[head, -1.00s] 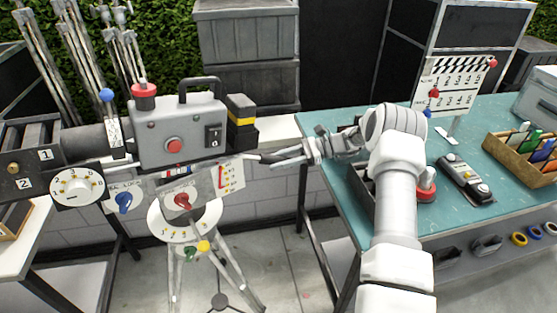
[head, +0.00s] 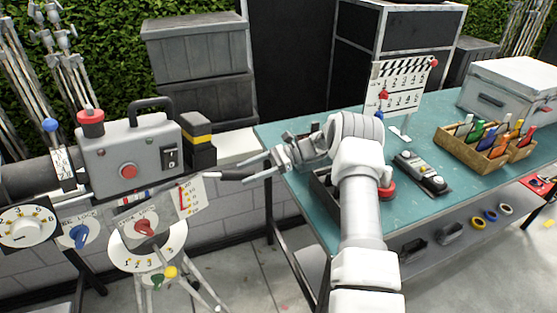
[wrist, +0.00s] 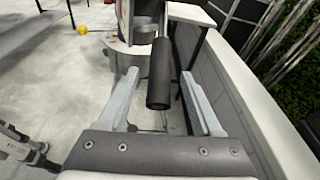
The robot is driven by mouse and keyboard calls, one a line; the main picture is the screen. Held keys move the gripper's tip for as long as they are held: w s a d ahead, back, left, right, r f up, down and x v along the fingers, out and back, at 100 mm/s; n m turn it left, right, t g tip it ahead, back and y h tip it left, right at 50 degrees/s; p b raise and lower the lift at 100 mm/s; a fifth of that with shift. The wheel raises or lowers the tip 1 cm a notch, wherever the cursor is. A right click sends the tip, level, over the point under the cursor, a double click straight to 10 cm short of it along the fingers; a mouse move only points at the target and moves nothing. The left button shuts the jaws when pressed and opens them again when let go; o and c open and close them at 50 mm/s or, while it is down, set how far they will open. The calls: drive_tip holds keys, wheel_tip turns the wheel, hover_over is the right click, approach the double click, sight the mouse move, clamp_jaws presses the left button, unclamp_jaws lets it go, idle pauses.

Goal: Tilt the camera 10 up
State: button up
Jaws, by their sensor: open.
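The camera (head: 135,155) is a grey box with a top handle, a red button and a black switch, on a pale tripod (head: 180,285). Its black pan handle (head: 240,171) points right, toward my gripper (head: 268,163). In the wrist view the black handle grip (wrist: 160,75) lies between the two open fingers of my gripper (wrist: 165,85), with gaps visible on both sides. A card with a red scale (head: 190,197) sits below the camera body. A red knob (head: 145,229) and a blue lock knob (head: 79,235) are below; the scale reading is too small to tell.
A teal-topped table (head: 330,225) stands right of the camera, under my arm. It carries a clapperboard (head: 403,85), a crate of coloured markers (head: 470,150) and a grey case (head: 510,90). Dark crates (head: 200,85) stand behind. Open floor lies between tripod and table.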

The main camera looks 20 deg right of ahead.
drive_tip(key=w+b+v, duration=0.1)
drive_tip(key=v, duration=1.3)
drive_tip(key=shift+s+d, duration=0.3)
drive_tip(key=shift+s, duration=0.2)
drive_tip(key=shift+r, duration=0.1)
